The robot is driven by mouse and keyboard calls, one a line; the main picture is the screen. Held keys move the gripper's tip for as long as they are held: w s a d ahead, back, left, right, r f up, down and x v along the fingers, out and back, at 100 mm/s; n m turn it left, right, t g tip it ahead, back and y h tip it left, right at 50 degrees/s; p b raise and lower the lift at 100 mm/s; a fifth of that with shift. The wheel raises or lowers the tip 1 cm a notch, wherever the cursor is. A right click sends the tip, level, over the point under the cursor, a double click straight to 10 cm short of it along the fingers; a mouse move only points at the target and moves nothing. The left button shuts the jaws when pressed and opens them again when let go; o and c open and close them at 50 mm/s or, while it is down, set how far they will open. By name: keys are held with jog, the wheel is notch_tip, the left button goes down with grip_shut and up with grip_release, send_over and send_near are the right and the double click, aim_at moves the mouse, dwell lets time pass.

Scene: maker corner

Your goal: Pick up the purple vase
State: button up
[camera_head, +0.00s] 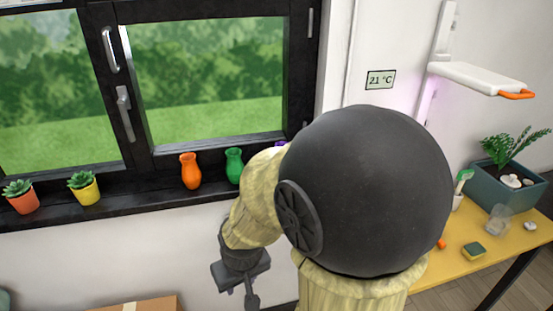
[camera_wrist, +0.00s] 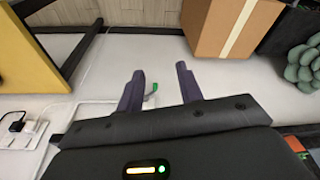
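A small patch of purple (camera_head: 281,144), likely the top of the purple vase, shows above my arm at the right end of the windowsill. The rest of it is hidden behind my arm. My gripper (camera_head: 245,289) hangs below the sill in front of the white wall, apart from the purple patch. In the wrist view my gripper (camera_wrist: 160,72) has its two fingers spread with nothing between them. No vase shows in the wrist view.
An orange vase (camera_head: 190,171) and a green vase (camera_head: 234,166) stand on the dark windowsill (camera_head: 135,202). Two potted succulents, orange-potted (camera_head: 22,200) and yellow-potted (camera_head: 86,190), stand farther left. A yellow table (camera_head: 465,267) is at right. A cardboard box (camera_wrist: 212,28) is below.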

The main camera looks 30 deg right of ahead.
jog(key=shift+s, duration=0.15)
jog(key=shift+o, duration=0.8)
jog(key=o, duration=0.4)
jog(key=shift+c, duration=0.2)
jog(key=o, duration=0.4)
jog(key=w+d+m+t, duration=0.1)
jog(key=w, duration=0.1)
jog(key=w+d+f+t, duration=0.1)
jog(key=w, duration=0.2)
jog(key=w+d+f+m+t, duration=0.1)
jog(key=w, duration=0.1)
jog(key=shift+w+m+h, duration=0.15)
jog(key=shift+m+h, duration=0.15)
jog(key=w+d+r+m+t+h, duration=0.1)
jog(key=w+d+m+t+h, duration=0.1)
jog(key=d, duration=0.4)
jog(key=w+d+r+m+t+h, duration=0.1)
jog(key=w+d+m+t+h, duration=0.1)
jog(key=w+d+t+h, duration=0.2)
jog(key=w+d+r+m+t+h, duration=0.1)
jog(key=w+d+m+t+h, duration=0.1)
jog(key=w+d, duration=0.3)
jog(key=shift+d+m+t+h, duration=0.3)
jog(key=shift+d+t+h, duration=0.4)
jog(key=shift+d, duration=0.95)
